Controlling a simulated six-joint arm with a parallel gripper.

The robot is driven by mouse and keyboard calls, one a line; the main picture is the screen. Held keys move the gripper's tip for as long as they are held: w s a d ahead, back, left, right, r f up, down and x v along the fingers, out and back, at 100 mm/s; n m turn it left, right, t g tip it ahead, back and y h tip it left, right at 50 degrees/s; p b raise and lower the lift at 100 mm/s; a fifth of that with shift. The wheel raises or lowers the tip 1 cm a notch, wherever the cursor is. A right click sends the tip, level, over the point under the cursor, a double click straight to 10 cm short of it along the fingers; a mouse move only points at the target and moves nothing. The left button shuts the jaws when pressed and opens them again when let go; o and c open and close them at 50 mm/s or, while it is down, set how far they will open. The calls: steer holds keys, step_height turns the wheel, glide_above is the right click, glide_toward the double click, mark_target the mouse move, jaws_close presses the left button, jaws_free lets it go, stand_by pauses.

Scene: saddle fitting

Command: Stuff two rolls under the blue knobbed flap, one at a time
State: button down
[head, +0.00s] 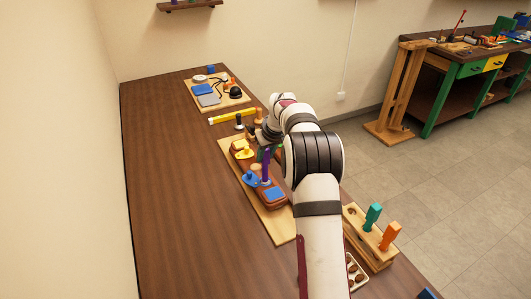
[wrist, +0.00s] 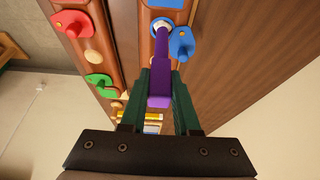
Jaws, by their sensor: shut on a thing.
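My gripper (wrist: 160,85) has green fingers, shut on a purple stick-like tool (wrist: 160,80). The tool also stands upright in the head view (head: 266,164). Its far end meets a blue-rimmed round spot (wrist: 153,24) with a pale middle on the brown block; I cannot tell if it is inside. The blue knobbed flap (wrist: 182,43) lies just right of that spot in the wrist view, apart from the fingers. In the head view the blue flap (head: 250,179) is at the block's left edge. A tan roll-like piece (wrist: 93,57) lies on the neighbouring block; I cannot identify the rolls surely.
Red (wrist: 72,22) and green (wrist: 99,83) knobbed flaps sit on the neighbouring block. A yellow flap (head: 242,153) is farther along. A wooden rack (head: 370,236) with teal and orange handles stands at right. The table (head: 165,190) is clear to the left.

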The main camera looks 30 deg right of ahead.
steer(key=shift+f, duration=0.7)
stand_by(0.5)
steer(key=shift+r, duration=4.05)
